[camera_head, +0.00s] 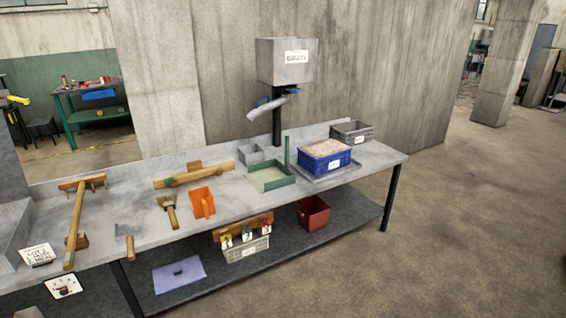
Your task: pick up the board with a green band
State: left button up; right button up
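A flat lilac board (180,275) with a small dark handle lies on the same shelf to the left. On the bench top stands a shallow tray with green edges (271,181) and a tall green upright piece (287,157) at its right. Neither of my grippers shows in this view.
The long grey bench (350,168) also holds a wooden rake (75,225), a wooden tool (195,176), an orange scoop (202,202), a blue bin of grain (325,168) and a grey bin (352,132). A red bin (313,213) sits below. The floor at right is clear.

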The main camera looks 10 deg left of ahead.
aim_at(196, 171)
jog(key=i+j, duration=0.45)
jog(key=i+j+z, duration=0.15)
jog(key=i+j, duration=0.7)
jog(key=j, duration=0.2)
jog(key=i+j+z, duration=0.1)
jog(key=i+j, duration=0.3)
jog(key=i+j+z, duration=0.1)
jog(key=i+j, duration=0.3)
jog(key=j, duration=0.25)
